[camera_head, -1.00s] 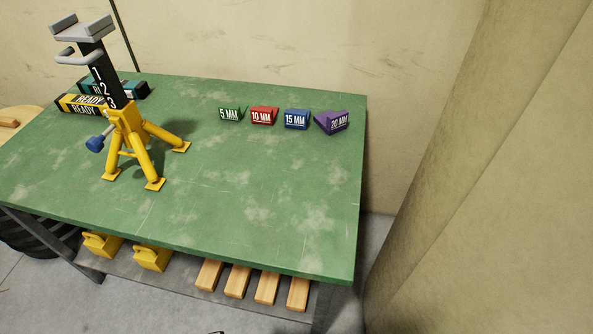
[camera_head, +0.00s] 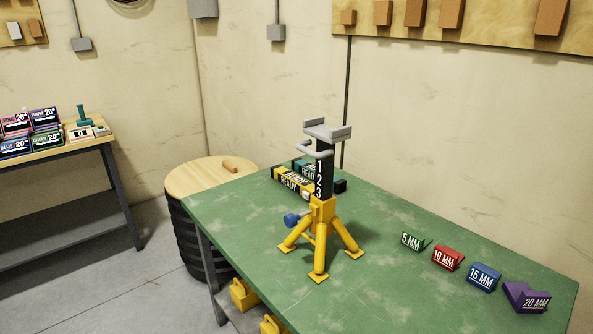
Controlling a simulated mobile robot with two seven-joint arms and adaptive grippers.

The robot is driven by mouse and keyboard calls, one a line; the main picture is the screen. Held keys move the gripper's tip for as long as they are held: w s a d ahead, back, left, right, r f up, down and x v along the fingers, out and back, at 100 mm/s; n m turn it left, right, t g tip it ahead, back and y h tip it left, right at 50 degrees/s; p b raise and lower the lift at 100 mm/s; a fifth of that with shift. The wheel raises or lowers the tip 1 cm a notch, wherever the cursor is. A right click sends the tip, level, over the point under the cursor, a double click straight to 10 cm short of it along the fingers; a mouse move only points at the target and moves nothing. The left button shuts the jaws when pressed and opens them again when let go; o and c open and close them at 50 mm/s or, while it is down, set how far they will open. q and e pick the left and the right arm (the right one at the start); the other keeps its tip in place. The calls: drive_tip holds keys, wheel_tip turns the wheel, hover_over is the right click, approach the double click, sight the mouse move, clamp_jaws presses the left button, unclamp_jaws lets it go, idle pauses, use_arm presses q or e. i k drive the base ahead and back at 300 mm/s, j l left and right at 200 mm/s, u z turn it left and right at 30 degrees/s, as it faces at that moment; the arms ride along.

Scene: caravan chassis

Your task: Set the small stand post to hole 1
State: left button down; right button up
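The small stand (camera_head: 320,225) stands upright on the green table, on yellow splayed legs. Its black post (camera_head: 324,172) rises from the yellow collar, with the numbers 1, 2 and 3 showing from top to bottom. A grey saddle (camera_head: 327,131) tops the post, and a grey handle (camera_head: 313,149) sticks out on its left just below. A blue-knobbed pin (camera_head: 292,220) is at the left of the yellow collar; whether it sits fully in a hole cannot be told. Neither of my grippers is in view.
The green table (camera_head: 380,287) also holds black-and-yellow and teal READY blocks (camera_head: 290,182) behind the stand, and green (camera_head: 411,241), red (camera_head: 447,258), blue (camera_head: 483,277) and purple (camera_head: 526,298) marked blocks at right. A round wooden top (camera_head: 205,175) on tyres stands left of it.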

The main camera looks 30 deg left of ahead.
sight(327, 136)
drive_tip(key=u, duration=0.9)
